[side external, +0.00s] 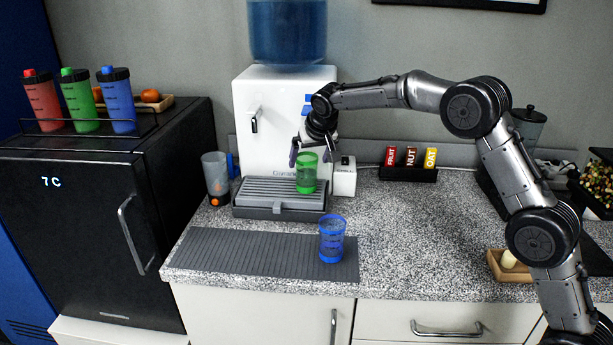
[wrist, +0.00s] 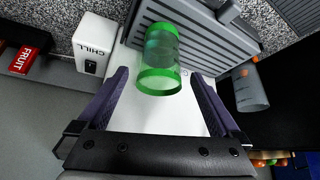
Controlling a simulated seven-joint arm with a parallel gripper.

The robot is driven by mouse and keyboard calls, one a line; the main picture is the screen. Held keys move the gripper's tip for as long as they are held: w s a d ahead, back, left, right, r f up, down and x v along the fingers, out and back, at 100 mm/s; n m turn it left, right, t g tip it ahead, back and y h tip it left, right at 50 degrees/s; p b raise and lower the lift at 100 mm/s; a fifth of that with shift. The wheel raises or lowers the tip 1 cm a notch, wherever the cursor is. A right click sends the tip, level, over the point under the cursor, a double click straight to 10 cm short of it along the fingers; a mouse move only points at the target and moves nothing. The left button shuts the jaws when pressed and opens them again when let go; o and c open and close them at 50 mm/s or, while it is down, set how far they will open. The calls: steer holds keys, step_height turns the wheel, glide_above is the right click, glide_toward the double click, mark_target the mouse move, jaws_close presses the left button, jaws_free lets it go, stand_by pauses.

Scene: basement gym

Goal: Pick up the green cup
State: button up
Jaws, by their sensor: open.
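The green cup (side external: 307,178) stands upright on the grey ridged drip tray (side external: 255,191) in front of the white water dispenser. It is clear with green bands at its rim and base. In the wrist view the cup (wrist: 160,62) lies ahead, roughly between the lines of the two fingers. My gripper (side external: 312,156) is open and at the height of the cup's upper part. In the wrist view my gripper (wrist: 158,85) shows both fingers apart, with nothing held. Whether a finger touches the cup cannot be told.
A blue-banded cup (side external: 331,238) stands on the dark ribbed mat (side external: 215,255) in front. A white box marked CHILL (side external: 344,178) is close on the right. A grey tumbler (side external: 216,175) stands left of the tray. The dispenser (side external: 265,115) is behind. The counter's right middle is clear.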

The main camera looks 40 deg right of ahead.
mark_target(306, 169)
steer(key=shift+x, duration=2.95)
steer(key=shift+a, duration=0.1)
steer(key=shift+c, duration=0.2)
jaws_close()
steer(key=shift+r, duration=0.15)
